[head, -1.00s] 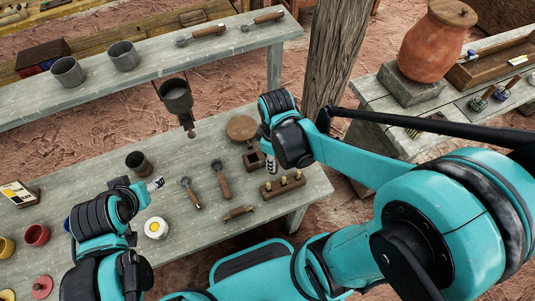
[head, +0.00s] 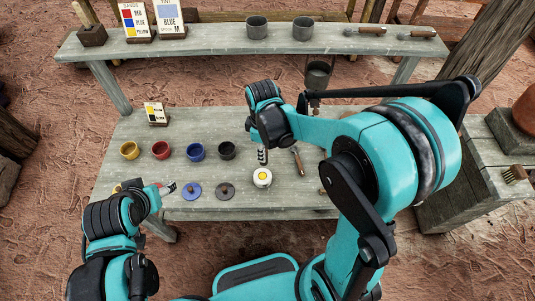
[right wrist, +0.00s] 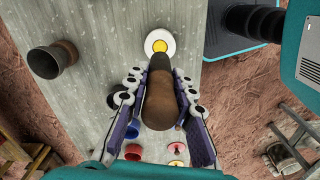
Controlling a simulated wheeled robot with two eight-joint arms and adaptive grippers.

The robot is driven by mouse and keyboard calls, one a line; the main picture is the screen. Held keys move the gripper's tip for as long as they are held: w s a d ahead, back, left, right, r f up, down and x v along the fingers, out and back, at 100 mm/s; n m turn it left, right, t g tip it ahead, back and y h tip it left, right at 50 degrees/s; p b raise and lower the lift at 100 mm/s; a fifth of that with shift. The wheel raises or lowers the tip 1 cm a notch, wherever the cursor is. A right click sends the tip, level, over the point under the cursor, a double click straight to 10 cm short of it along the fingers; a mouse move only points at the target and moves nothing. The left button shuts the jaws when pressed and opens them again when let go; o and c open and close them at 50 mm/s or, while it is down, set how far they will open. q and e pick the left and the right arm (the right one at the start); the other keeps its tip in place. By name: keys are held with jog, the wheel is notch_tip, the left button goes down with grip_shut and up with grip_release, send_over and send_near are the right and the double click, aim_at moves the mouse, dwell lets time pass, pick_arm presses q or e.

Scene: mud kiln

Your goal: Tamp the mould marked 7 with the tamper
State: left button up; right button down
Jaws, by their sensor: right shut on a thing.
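My right gripper (head: 262,157) is low over the near part of the table. In the right wrist view its fingers (right wrist: 160,105) are closed on a brown, rounded wooden handle (right wrist: 160,95), which looks like the tamper. Its darker narrow end points at a white round piece with a yellow centre (right wrist: 160,42). That piece also shows just below the gripper in the head view (head: 262,178). I cannot tell whether they touch. No number 7 is readable on anything. My left gripper (head: 168,188) hangs near the table's front left edge; its finger opening is unclear.
Yellow (head: 130,150), red (head: 161,150), blue (head: 196,152) and black (head: 227,150) cups stand in a row. Blue (head: 191,191) and dark (head: 225,191) knobbed discs lie in front. A swatch card (head: 155,113) stands behind. The back shelf (head: 215,38) holds metal cups and cards.

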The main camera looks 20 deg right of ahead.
jog(key=shift+w+a+f, duration=0.1)
jog(key=shift+a+f, duration=0.05)
jog(key=shift+a, duration=0.15)
notch_tip(320, 180, down, 9)
jog(key=b, duration=0.7)
jog(key=shift+b, duration=0.3)
jog(key=shift+f+b, duration=0.8)
jog(key=shift+f, duration=0.05)
dwell(1.4)
jog(key=shift+r, duration=0.2)
dwell(0.4)
notch_tip(320, 180, up, 8)
jog(key=p, duration=0.6)
jog(key=shift+p, duration=0.35)
jog(key=shift+d+r, duration=0.1)
dwell(0.5)
